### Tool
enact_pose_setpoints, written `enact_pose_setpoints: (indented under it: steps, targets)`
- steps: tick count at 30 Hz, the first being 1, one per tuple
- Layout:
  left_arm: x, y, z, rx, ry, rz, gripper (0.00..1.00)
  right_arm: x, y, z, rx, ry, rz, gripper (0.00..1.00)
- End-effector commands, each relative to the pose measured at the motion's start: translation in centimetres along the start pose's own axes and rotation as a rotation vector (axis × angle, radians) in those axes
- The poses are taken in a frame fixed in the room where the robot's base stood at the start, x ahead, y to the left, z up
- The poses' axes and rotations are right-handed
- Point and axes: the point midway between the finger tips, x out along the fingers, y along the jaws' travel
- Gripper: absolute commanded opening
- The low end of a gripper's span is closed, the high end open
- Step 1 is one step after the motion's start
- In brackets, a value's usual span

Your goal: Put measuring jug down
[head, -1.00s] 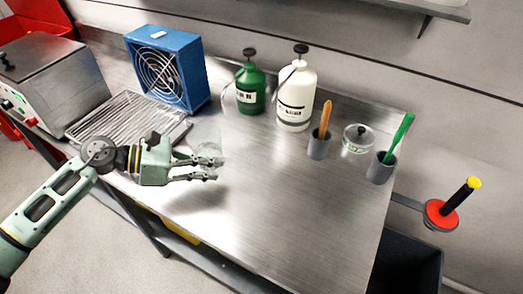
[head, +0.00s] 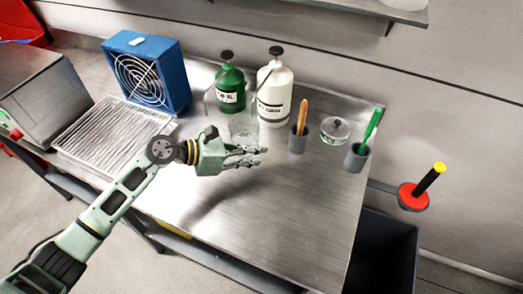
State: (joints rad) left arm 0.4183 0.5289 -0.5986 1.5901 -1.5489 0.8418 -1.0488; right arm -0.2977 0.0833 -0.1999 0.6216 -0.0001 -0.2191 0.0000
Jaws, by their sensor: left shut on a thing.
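The clear measuring jug (head: 243,127) is see-through and hard to make out above the metal table (head: 285,215). My left gripper (head: 261,156) comes in from the left and is shut on the jug, with its fingers in front of the jug's lower part. The jug's base is partly hidden by the gripper, so I cannot tell whether it touches the table. My right gripper is not in view.
A green pump bottle (head: 231,90) and a white pump bottle (head: 273,96) stand behind the jug. Two grey cups (head: 298,140) (head: 355,158) and a lidded clear pot (head: 335,131) are to the right. A blue fan (head: 150,75) and wire rack (head: 115,137) stand left. The front middle is clear.

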Motion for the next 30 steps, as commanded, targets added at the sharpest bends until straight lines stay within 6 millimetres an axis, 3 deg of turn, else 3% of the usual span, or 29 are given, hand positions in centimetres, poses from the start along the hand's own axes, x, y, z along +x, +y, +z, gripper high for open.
enact_pose_setpoints:
  steps: [6, 12, 25, 26, 30]
  targets:
    - [2.2, 0.0, 1.3, 0.001, -0.003, -0.001, 0.00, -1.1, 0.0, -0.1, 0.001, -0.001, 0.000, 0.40]
    - [2.6, 0.0, -0.2, 0.000, -0.001, 0.001, 0.00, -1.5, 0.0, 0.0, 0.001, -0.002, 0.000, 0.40]
    - [2.8, 0.0, -0.8, 0.002, -0.001, 0.001, 0.00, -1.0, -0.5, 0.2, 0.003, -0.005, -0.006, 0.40]
    - [2.8, 0.0, -0.8, 0.000, 0.001, 0.000, 0.08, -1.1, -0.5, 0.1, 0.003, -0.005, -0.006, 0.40]
    - [2.8, 0.0, -0.8, 0.000, 0.001, 0.000, 0.20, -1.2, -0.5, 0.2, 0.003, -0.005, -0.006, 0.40]
